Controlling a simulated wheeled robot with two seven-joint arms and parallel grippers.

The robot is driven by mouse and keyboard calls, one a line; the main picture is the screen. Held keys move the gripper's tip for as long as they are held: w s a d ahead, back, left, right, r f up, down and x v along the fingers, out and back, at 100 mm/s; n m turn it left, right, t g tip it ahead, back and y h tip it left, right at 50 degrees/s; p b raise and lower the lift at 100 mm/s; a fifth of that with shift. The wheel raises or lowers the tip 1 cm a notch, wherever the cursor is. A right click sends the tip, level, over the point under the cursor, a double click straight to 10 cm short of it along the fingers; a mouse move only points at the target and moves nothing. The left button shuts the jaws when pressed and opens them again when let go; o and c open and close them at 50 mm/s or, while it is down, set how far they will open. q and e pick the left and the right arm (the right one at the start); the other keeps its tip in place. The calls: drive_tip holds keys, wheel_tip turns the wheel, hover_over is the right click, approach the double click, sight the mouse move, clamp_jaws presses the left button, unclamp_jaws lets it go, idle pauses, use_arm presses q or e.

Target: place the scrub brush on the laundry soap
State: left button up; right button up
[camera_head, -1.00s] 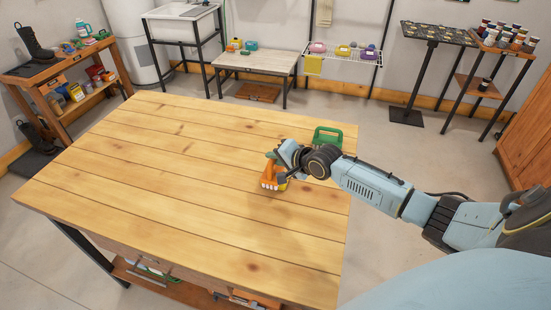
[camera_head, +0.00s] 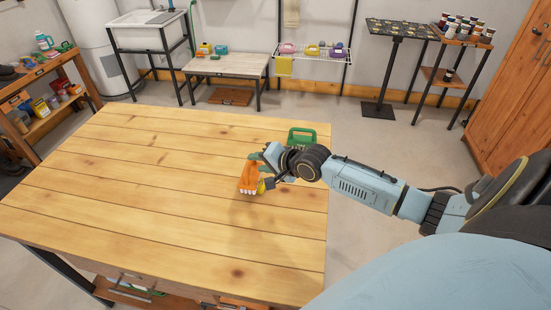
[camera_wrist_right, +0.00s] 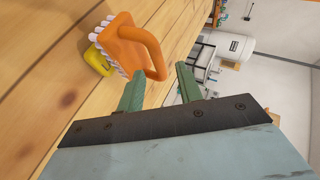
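The orange scrub brush (camera_head: 248,177) with white bristles is near the right side of the wooden table. In the right wrist view the brush (camera_wrist_right: 127,42) shows its looped handle toward my right gripper. The yellow laundry soap (camera_wrist_right: 97,61) is at the bristle side, partly hidden by the brush; a little of the soap (camera_head: 262,186) shows in the head view. I cannot tell whether the brush rests fully on it. My right gripper (camera_wrist_right: 158,73) has its green fingers apart, with the handle's end between them and a gap to one finger. My left gripper is out of view.
A green-handled object (camera_head: 302,137) stands behind my right arm near the table's far right corner. The wooden table (camera_head: 130,200) is otherwise clear. A low bench (camera_head: 225,66), wire rack (camera_head: 315,56) and shelves stand beyond it.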

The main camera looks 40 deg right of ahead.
drive_tip(key=v, duration=0.7)
drive_tip(key=shift+s+r+p, duration=0.2)
drive_tip(key=shift+s+p, duration=0.15)
drive_tip(key=shift+p, duration=0.05)
drive_tip(key=shift+s+d, duration=0.1)
